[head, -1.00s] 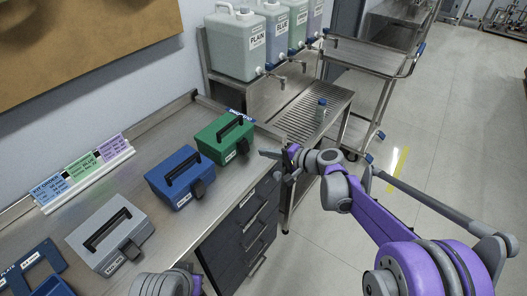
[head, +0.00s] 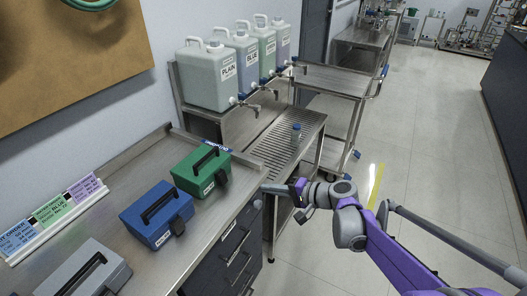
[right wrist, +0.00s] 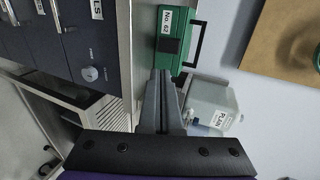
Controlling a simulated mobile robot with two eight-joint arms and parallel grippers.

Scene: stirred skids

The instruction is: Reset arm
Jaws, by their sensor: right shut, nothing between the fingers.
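My right gripper (head: 266,187) is at the front edge of the bench, right of the green case, over the corner by the drawers. Its fingers are together and empty. In the right wrist view the closed fingers (right wrist: 161,100) point toward the green case (right wrist: 172,45), which carries a "No. 62" label. I cannot tell there whether they touch it; in the head view the gripper is apart from the case. My purple right arm reaches in from the lower right. My left gripper is not in view.
The bench (head: 132,165) holds the green case (head: 201,170), a blue case (head: 157,214) and a grey case (head: 88,270). A drawer unit (head: 232,250) is below. Floor at right is clear.

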